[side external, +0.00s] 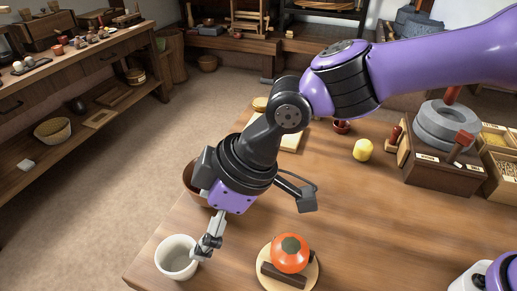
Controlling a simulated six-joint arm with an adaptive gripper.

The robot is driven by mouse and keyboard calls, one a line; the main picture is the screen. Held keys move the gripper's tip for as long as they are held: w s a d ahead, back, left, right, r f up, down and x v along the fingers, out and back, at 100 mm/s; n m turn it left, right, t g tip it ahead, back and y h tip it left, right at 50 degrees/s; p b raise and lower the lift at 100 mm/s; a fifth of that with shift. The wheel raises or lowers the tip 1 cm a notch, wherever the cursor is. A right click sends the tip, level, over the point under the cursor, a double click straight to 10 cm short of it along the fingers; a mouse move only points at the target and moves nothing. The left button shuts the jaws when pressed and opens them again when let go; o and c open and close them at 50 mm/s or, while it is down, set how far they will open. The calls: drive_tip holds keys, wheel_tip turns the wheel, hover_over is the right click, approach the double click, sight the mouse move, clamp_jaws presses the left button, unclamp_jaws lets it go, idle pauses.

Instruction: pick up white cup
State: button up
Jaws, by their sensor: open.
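The white cup (176,259) stands upright on the wooden table near its front left corner, its open top facing up. My gripper (206,249) is open and points down at the right side of the cup. Its fingertips overlap the cup's right rim in this view. I cannot tell whether a finger is inside the cup, touching it or only in front of it. No object shows between the fingers.
An orange tomato-like object (290,253) and a dark block sit on a round board (314,270) right of the cup. A brown bowl (190,181) is partly hidden behind my gripper. A yellow object (363,150) and a stone quern (444,128) stand farther back. The table's middle right is clear.

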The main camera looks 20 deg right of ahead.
approach(172, 267)
drive_tip(key=shift+w+a+f, duration=0.2)
drive_tip(key=shift+w+f, duration=0.05)
drive_tip(key=shift+x, duration=2.8)
drive_tip(key=shift+s, duration=0.1)
drive_tip(key=c, duration=1.1)
